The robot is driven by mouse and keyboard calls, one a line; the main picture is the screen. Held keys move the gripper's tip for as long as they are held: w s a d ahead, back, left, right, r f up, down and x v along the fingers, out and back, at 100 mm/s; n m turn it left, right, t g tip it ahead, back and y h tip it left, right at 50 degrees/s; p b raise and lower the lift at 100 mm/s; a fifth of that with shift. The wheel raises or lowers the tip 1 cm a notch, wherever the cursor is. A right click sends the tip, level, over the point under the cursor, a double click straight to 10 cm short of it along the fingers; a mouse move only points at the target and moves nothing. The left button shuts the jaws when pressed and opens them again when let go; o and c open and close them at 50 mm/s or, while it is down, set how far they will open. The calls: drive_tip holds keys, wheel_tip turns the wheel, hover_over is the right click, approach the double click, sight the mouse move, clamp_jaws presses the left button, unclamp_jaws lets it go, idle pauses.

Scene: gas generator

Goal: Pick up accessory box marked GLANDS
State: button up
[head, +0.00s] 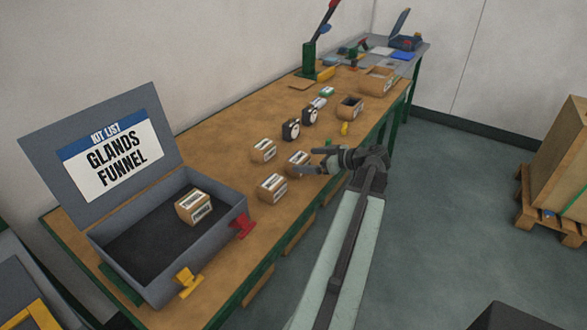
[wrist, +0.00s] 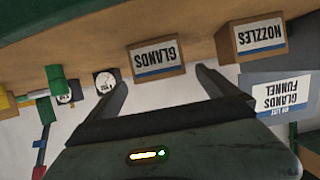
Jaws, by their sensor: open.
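In the wrist view, which is upside down, the GLANDS box (wrist: 158,58) is a brown carton with a white and blue label. It sits on the bench ahead of my open gripper (wrist: 162,79), roughly between the two fingers with a gap visible. In the head view my gripper (head: 309,164) reaches in over the bench's front edge. Its fingertips are close to a carton (head: 297,158) that seems to be the GLANDS box; its label is too small to read and the fingers partly hide it. The gripper is empty.
The NOZZLES box (wrist: 258,40) stands beside GLANDS. Other cartons (head: 263,150) (head: 272,187) are close by. An open grey case (head: 160,290) holds one carton (head: 194,207); its lid lists GLANDS and FUNNEL. Gauges (head: 291,130), bins (head: 349,107) and a green press (head: 309,60) stand farther back.

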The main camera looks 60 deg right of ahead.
sight(291, 158)
drive_tip(key=b+x, duration=0.1)
drive_tip(key=x, duration=0.1)
drive_tip(key=shift+w+f, duration=0.15)
drive_tip(key=shift+w, duration=0.05)
drive_tip(key=shift+r+b+x, duration=0.2)
drive_tip(key=shift+b+x, duration=0.1)
drive_tip(key=shift+x, duration=1.05)
drive_tip(key=shift+r+b+x, duration=0.2)
drive_tip(key=shift+b+x, duration=0.1)
drive_tip(key=shift+x, duration=1.05)
drive_tip(key=shift+w, duration=0.1)
drive_tip(key=c, duration=1.6)
wheel_tip(291, 158, up, 10)
drive_tip(key=p, duration=1)
drive_tip(key=shift+r, duration=0.2)
drive_tip(key=shift+c, duration=0.2)
